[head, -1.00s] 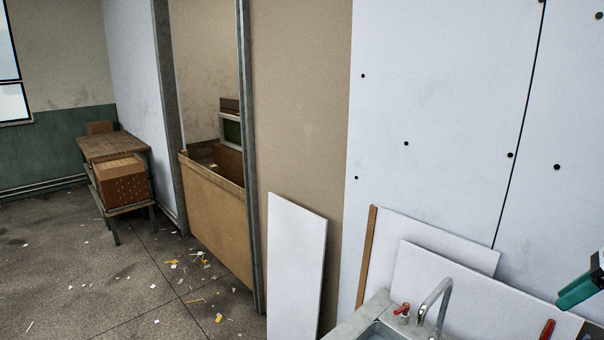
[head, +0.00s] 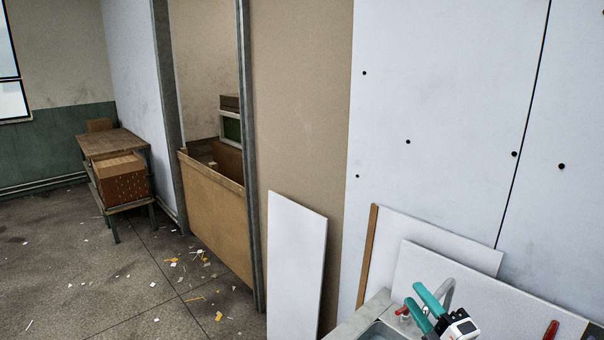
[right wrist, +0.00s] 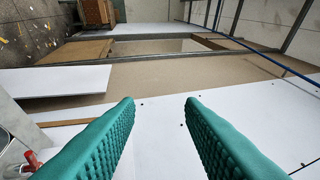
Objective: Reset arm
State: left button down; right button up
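My right gripper (head: 420,305) shows at the lower right of the head view, in front of the sink's faucet. Its two teal fingers stand apart with nothing between them. In the right wrist view the teal ridged fingers (right wrist: 160,105) are also spread and empty, with white and tan panels behind the gap. My left gripper is in neither view.
A metal sink (head: 358,325) with a red-handled tap stands at the lower right. White boards (head: 297,265) lean against the wall. A wooden bin (head: 215,215) and a table (head: 112,143) stand further left. The littered floor (head: 70,260) has open room.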

jog(key=s+d+f+m+g+h, duration=0.2)
jog(key=s+f+m+g+h, duration=0.65)
jog(key=s+f+m, duration=0.6)
jog(key=s+a+f+m+g+y, duration=0.15)
jog(key=s+f+g, duration=0.25)
jog(key=s, duration=0.4)
jog(key=s+a+f+m+g, duration=0.2)
jog(key=s+f+m+g, duration=0.15)
jog(key=s, duration=0.35)
notch_tip(320, 180, down, 38)
jog(key=s+f+g+b, duration=0.1)
jog(key=s+b, duration=0.1)
jog(key=b, duration=0.9)
jog(key=s+d+f+b, duration=0.1)
jog(key=s+f+b, duration=0.3)
jog(key=s+f, duration=0.4)
jog(key=s+d+f+g+b, duration=0.1)
jog(key=s+f+b, duration=0.3)
jog(key=s+f, duration=0.4)
notch_tip(320, 180, down, 7)
jog(key=shift+d+f+n, duration=0.1)
jog(key=shift+d+n, duration=0.3)
jog(key=shift+n, duration=0.05)
